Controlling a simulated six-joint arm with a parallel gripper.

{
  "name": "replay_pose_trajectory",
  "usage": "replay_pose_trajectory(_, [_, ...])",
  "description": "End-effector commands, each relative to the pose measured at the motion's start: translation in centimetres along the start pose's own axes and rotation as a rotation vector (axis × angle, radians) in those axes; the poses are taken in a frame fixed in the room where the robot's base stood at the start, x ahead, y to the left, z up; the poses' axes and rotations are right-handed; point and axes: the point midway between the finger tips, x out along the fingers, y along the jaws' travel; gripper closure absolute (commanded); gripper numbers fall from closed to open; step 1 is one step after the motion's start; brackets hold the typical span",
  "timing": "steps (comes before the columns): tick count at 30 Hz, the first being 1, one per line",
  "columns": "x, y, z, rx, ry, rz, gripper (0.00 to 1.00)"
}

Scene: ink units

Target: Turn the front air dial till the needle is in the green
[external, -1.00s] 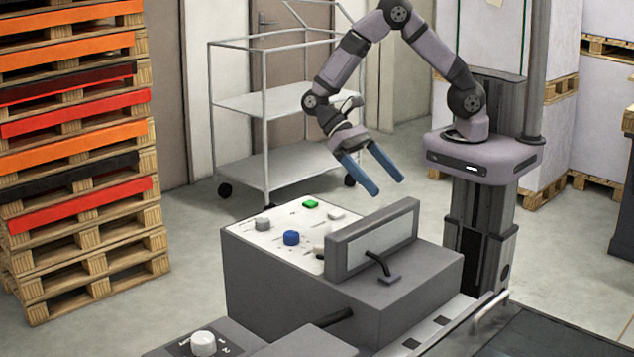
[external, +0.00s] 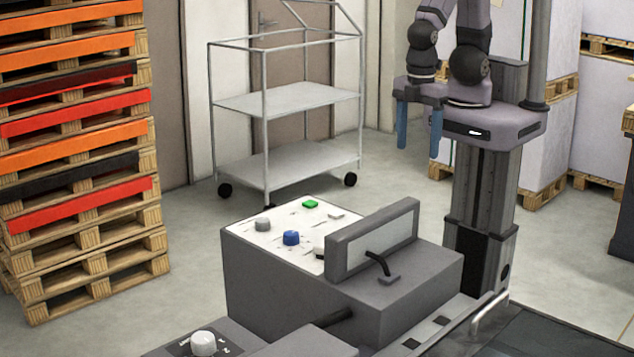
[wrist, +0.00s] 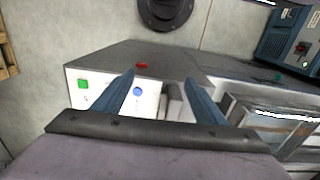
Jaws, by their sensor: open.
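The console (external: 245,262) has a sloped white panel with a grey knob (external: 263,224), a blue knob (external: 291,238), a green button (external: 310,204) and a partly hidden pale knob (external: 319,252). A separate white knob (external: 203,343) sits on a low grey unit at the bottom edge. I cannot tell which is the front air dial, and no needle is readable. My gripper (external: 419,150) is open and empty, fingers down, beside my column and well away from the knobs. The wrist view shows the blue knob (wrist: 137,91) and green button (wrist: 82,84) beyond the spread fingers (wrist: 160,77).
A raised grey screen housing (external: 372,240) stands at the console's right and hides part of the panel. A wire trolley (external: 290,103) stands behind, and stacked pallets (external: 80,130) at left. A blue machine (wrist: 290,40) shows in the wrist view. Air above the panel is clear.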

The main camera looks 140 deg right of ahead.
Motion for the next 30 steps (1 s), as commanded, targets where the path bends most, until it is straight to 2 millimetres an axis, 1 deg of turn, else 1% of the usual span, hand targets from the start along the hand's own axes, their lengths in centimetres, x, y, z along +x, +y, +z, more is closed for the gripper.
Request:
replay_pose_trajectory(1, [0.1,0.0,-0.1,0.002,0.000,-0.001,0.48])
replay_pose_trajectory(2, [0.2,0.1,-0.3,0.002,0.001,-0.002,0.53])
replay_pose_trajectory(5, [0.7,0.4,-1.5,0.002,0.010,-0.010,0.53])
replay_pose_trajectory(8, [1.6,1.2,-3.9,-0.003,0.030,-0.026,0.53])
replay_pose_trajectory(11, [2.9,2.8,-7.6,-0.014,0.066,-0.047,0.53])
replay_pose_trajectory(12, [3.5,3.7,-9.3,-0.019,0.084,-0.055,0.53])
replay_pose_trajectory(14, [4.5,5.4,-11.9,-0.031,0.116,-0.066,0.53])
replay_pose_trajectory(15, [5.1,6.6,-13.6,-0.039,0.138,-0.072,0.53])
replay_pose_trajectory(17, [6.0,8.8,-16.1,-0.052,0.174,-0.078,0.53])
replay_pose_trajectory(18, [6.6,10.3,-17.6,-0.062,0.199,-0.080,0.53])
replay_pose_trajectory(20, [7.4,12.7,-19.6,-0.079,0.235,-0.079,0.53])
replay_pose_trajectory(21, [8.0,14.2,-20.8,-0.090,0.258,-0.077,0.53])
replay_pose_trajectory(24, [9.0,17.8,-23.0,-0.115,0.310,-0.066,0.53])
replay_pose_trajectory(27, [9.7,20.6,-24.5,-0.137,0.349,-0.054,0.53])
replay_pose_trajectory(30, [9.9,22.5,-25.3,-0.154,0.374,-0.043,0.53])
